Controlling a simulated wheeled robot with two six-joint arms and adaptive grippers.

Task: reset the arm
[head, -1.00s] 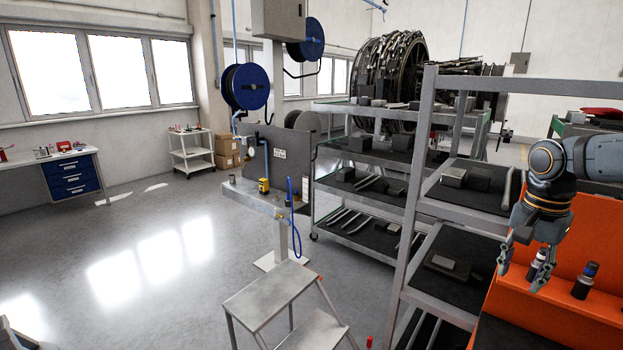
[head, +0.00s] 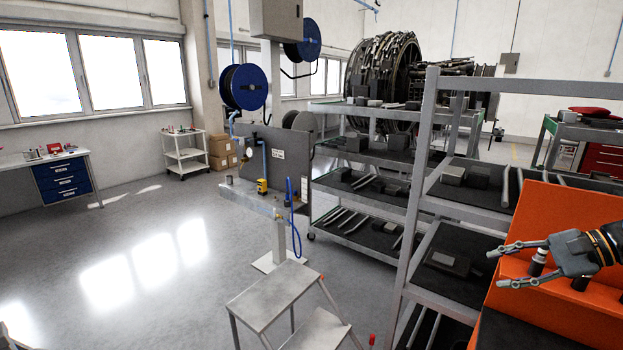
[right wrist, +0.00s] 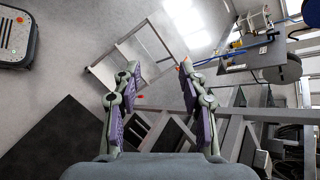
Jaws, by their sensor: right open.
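My right gripper (head: 492,268) is at the right edge of the head view, in front of the orange panel (head: 545,220). Its fingers point left and stand apart with nothing between them. In the right wrist view the open fingers (right wrist: 158,85) show apart, with the floor and a step stool (right wrist: 132,55) beyond them. A small bottle with a white cap (head: 539,262) stands behind the gripper in the head view, partly hidden by it. A second dark bottle is mostly hidden behind the gripper. My left gripper is not in view.
A grey shelf rack (head: 415,190) with dark parts stands left of my right gripper. The step stool (head: 268,295) stands further left, before a hose-reel stand (head: 285,185). A turbofan engine (head: 385,68) is at the back.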

